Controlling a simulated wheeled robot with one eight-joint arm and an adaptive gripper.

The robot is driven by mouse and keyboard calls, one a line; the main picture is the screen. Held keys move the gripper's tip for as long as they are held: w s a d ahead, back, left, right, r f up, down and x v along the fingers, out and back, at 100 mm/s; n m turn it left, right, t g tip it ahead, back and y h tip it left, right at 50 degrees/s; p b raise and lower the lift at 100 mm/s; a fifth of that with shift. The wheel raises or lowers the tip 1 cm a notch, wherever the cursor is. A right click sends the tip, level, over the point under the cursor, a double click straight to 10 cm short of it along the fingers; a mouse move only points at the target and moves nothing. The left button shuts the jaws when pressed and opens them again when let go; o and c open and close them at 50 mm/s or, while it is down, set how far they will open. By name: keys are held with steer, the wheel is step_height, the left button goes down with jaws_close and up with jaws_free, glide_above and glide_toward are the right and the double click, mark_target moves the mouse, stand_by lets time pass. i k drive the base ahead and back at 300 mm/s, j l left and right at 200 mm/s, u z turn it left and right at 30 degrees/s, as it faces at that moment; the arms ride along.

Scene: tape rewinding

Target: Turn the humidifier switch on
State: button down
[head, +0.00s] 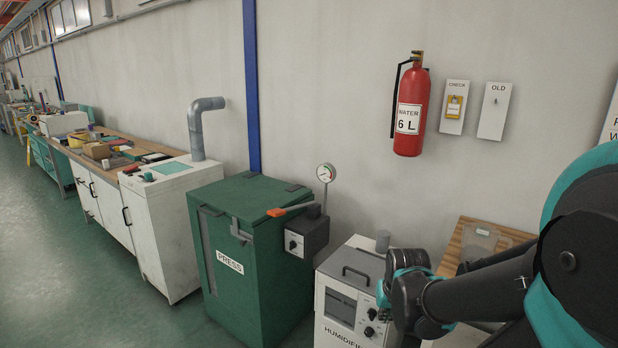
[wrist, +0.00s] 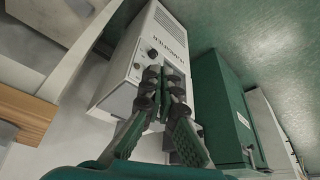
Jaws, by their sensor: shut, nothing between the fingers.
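In the wrist view the humidifier (wrist: 165,27) appears upside down, with a dark knob (wrist: 152,53) left of the fingertips. My gripper (wrist: 163,74) is shut and empty, its fingertips over the humidifier's front in that view; contact cannot be told. In the head view my wrist covers the humidifier's right side, and the fingertips are not clear.
A green press (head: 240,285) with an orange-tipped lever stands left of the humidifier; it also shows in the wrist view (wrist: 218,105). A wooden surface (head: 452,245) with a clear container lies behind my arm. A fire extinguisher (head: 411,105) hangs on the wall. The floor at left is clear.

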mark_target(372, 312)
steer(key=k+u, duration=0.35)
steer(key=k+j+u, duration=0.1)
steer(key=k+u, duration=0.25)
steer(key=k+j+u, duration=0.2)
steer(key=k+u, duration=0.15)
steer(key=k, duration=0.15)
